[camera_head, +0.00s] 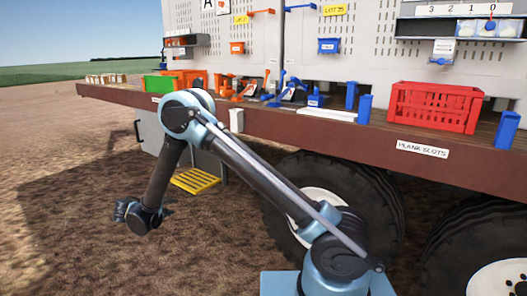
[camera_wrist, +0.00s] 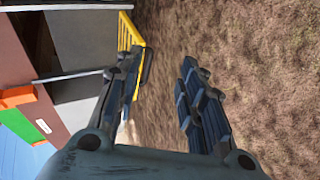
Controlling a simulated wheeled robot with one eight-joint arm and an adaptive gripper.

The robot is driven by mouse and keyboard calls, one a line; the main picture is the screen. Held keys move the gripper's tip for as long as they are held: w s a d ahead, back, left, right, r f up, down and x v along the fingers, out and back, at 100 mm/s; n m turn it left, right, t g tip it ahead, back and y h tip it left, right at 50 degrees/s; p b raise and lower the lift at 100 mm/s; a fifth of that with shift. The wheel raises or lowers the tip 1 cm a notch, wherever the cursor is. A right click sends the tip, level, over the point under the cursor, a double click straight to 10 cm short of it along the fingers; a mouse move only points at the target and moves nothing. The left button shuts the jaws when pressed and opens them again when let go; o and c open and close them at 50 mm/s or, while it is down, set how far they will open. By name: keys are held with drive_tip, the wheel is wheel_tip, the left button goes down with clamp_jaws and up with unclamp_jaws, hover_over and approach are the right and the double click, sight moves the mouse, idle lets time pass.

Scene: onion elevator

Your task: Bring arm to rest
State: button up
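My arm extends to the left in the head view, bent at a high elbow, with its forearm hanging down. My gripper (camera_head: 128,211) hangs over the brown soil at the left, in front of the trailer, apart from every object. In the wrist view my gripper (camera_wrist: 155,88) shows two dark fingers spread apart. Only bare soil shows between them, so it is open and empty. In the head view the gripper is small and its fingers are hard to make out.
A trailer deck (camera_head: 390,146) carries a red crate (camera_head: 434,107), a green bin (camera_head: 158,83) and several blue and orange parts. A yellow step (camera_head: 195,181) hangs below the deck; it also shows in the wrist view (camera_wrist: 126,35). Large tires (camera_head: 385,205) stand beneath. Soil at the left is free.

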drive_tip(key=w+d+r+m+g, duration=0.1)
drive_tip(key=w+d+r+g, duration=0.1)
drive_tip(key=d+r, duration=0.6)
drive_tip(key=w+d+r+m+g+h, duration=0.1)
drive_tip(key=w+d+r+m+g, duration=0.2)
drive_tip(key=d, duration=1)
drive_tip(key=w+d+r, duration=0.2)
drive_tip(key=d+r, duration=0.6)
drive_tip(key=d, duration=0.2)
drive_tip(key=s+d+r+m+g+y, duration=0.1)
drive_tip(key=s+d, duration=0.5)
drive_tip(key=d, duration=0.3)
drive_tip(key=s+d+r+m+g, duration=0.2)
drive_tip(key=s+d, duration=0.3)
drive_tip(key=d, duration=0.3)
drive_tip(key=s+d+r+m+g+y, duration=0.1)
drive_tip(key=s+d, duration=0.5)
drive_tip(key=d, duration=0.3)
drive_tip(key=s+d+f+m+y, duration=0.1)
drive_tip(key=s+d+f+m, duration=0.1)
drive_tip(key=s, duration=0.6)
drive_tip(key=s+d+f+m+y, duration=0.2)
drive_tip(key=s+f, duration=0.3)
drive_tip(key=s, duration=0.4)
drive_tip(key=shift+s+d+f+g, duration=0.2)
drive_tip(key=shift+d+f+g, duration=0.1)
drive_tip(key=shift+d, duration=0.3)
